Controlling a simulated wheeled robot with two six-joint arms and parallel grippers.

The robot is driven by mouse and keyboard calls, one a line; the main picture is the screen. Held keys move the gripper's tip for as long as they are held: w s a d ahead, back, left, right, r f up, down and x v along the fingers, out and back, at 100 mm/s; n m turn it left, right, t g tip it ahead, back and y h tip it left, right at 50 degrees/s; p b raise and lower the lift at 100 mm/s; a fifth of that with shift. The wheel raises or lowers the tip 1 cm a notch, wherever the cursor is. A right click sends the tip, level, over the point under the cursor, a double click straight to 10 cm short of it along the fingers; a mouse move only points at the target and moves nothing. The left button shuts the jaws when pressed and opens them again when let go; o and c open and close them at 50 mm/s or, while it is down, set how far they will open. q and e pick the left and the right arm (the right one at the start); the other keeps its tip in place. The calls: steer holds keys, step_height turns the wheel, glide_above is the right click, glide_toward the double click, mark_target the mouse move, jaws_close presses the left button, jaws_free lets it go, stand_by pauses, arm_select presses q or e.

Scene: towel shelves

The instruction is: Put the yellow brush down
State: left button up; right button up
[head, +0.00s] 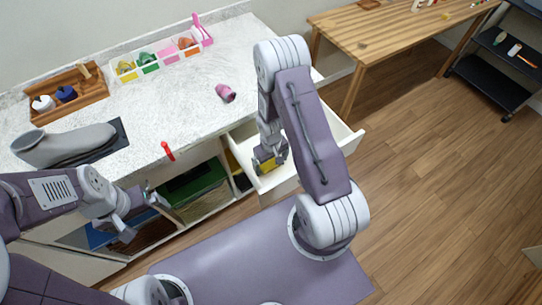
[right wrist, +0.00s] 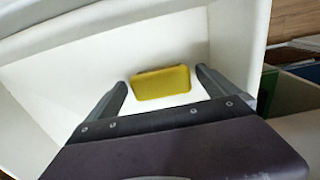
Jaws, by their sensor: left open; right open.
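The yellow brush (right wrist: 160,83) shows in the right wrist view as a yellow block with rounded corners inside the white open drawer (head: 344,139). In the head view only part of the yellow brush (head: 267,166) shows at my right gripper (head: 268,163), inside the drawer. My right gripper is open, and in the right wrist view its two fingers stand on either side of the brush with gaps visible. The brush appears to rest on the drawer floor. My left gripper (head: 145,212) is open and empty in front of the counter.
A marbled counter (head: 190,100) holds a grey boot (head: 65,145), a wooden tray (head: 97,86), a compartment organiser (head: 160,60), a pink cup (head: 226,92) and a red item (head: 168,151). A wooden table (head: 390,35) and dark cart (head: 500,70) stand right. Floor at right is clear.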

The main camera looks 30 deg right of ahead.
mark_target(271, 163)
step_height(271, 163, up, 12)
steer(key=s+a+r+m+t, duration=0.1)
steer(key=s+a+r, duration=0.3)
steer(key=s+r, duration=0.4)
steer(key=shift+a+r+p, duration=0.35)
steer(key=shift+a+r, duration=0.05)
steer(key=shift+s, duration=0.15)
steer(key=shift+c, duration=0.3)
stand_by(0.5)
